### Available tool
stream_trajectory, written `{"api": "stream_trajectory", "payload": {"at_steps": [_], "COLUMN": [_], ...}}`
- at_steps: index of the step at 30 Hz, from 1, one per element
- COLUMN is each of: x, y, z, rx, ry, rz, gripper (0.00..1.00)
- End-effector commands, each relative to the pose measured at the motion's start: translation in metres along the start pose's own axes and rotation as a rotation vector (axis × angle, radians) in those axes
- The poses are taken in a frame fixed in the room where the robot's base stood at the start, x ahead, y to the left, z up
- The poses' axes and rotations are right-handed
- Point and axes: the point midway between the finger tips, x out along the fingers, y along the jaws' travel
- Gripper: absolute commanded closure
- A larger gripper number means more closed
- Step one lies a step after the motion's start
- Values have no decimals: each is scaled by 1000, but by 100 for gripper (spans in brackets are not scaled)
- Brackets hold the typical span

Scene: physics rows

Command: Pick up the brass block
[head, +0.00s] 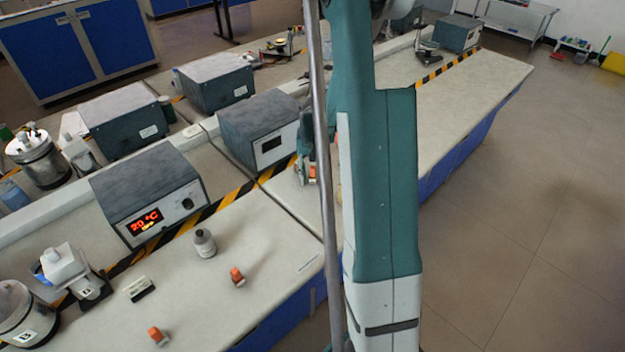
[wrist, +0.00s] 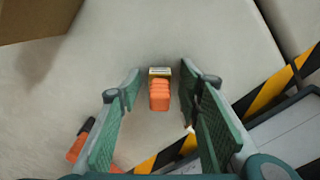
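In the wrist view a small orange ribbed piece (wrist: 159,97) lies between my fingers, with a pale brass-yellow block-like end (wrist: 160,72) at its far side. I take this end for the brass block; it is small and I cannot tell if it is a separate piece. My gripper (wrist: 162,85) is open, with one green finger on each side and a visible gap to both. In the head view my gripper (head: 309,165) is over the bench beyond the dark seam, partly hidden by my arm, with a bit of orange (head: 313,171) showing at it.
A brown box-like thing (wrist: 38,18) stands at the wrist view's upper left. Another orange piece with a dark end (wrist: 78,146) lies lower left. Grey instrument boxes (head: 262,132) line the striped tape (head: 235,194). A small bottle (head: 204,243) and two orange pieces (head: 237,277) stand nearer.

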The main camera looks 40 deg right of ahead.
Motion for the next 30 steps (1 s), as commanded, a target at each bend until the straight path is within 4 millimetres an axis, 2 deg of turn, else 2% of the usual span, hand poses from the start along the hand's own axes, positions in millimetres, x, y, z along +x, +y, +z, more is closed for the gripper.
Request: {"api": "stream_trajectory", "payload": {"at_steps": [11, 14, 19, 30], "x": [0, 0, 0, -2], "y": [0, 0, 0, 0], "z": [0, 0, 0, 0], "rx": [0, 0, 0, 0], "ry": [0, 0, 0, 0], "rz": [0, 0, 0, 0], "gripper": [65, 74, 96, 98]}}
